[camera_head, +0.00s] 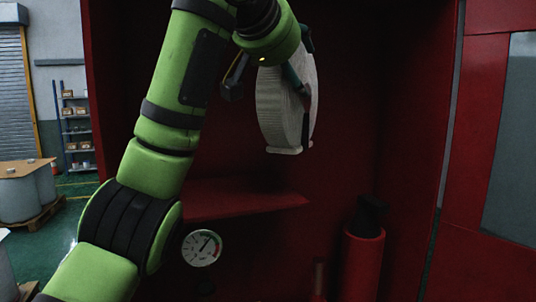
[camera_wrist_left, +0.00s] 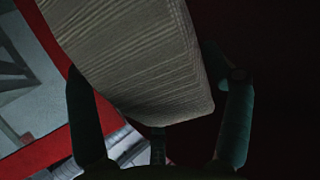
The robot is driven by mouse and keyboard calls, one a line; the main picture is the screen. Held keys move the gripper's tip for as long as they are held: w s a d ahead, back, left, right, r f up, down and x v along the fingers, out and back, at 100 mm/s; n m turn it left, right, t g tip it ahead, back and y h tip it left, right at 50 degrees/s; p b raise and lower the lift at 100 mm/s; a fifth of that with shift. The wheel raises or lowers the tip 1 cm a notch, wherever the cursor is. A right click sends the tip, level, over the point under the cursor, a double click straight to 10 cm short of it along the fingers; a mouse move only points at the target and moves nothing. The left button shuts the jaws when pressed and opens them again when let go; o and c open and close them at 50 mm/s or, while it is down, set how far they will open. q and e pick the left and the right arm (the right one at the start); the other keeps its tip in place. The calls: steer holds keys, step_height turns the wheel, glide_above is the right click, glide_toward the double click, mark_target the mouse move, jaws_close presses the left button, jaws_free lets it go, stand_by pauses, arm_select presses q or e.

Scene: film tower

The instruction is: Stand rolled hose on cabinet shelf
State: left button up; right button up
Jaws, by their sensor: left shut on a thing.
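The rolled hose (camera_head: 274,112) is a pale, ribbed, upright coil with its broad face turned sideways. My left gripper (camera_head: 292,84) is shut on it and holds it inside the red cabinet, above the shelf. The cabinet shelf (camera_head: 245,198) is a red ledge below and left of the hose, with a clear gap between them in the head view. My arm hides its left part. In the left wrist view the hose (camera_wrist_left: 135,50) fills the upper middle between the dark fingers of the left gripper (camera_wrist_left: 160,88). My right gripper is not in view.
A round gauge (camera_head: 202,248) sits below the shelf. A red cylinder with a black top (camera_head: 363,265) stands at lower right in the cabinet. The red cabinet wall (camera_head: 110,75) bounds the left, and a red panel with a grey inset (camera_head: 485,130) the right.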

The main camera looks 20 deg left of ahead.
arm_select(q)
steer(key=w+a+f+p, duration=0.3)
steer(key=a+f+p, duration=0.2)
steer(key=a+f, duration=0.4)
steer(key=shift+a+f+p, duration=0.3)
steer(key=shift+a+f, duration=0.1)
steer(key=shift+a, duration=0.55)
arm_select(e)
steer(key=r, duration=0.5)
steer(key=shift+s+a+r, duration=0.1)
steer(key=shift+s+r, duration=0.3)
arm_select(q)
steer(key=shift+w, duration=0.1)
steer(key=o, duration=1.6)
steer(key=shift+d+f, duration=0.1)
steer(key=shift+f, duration=0.2)
steer(key=shift+r, duration=0.1)
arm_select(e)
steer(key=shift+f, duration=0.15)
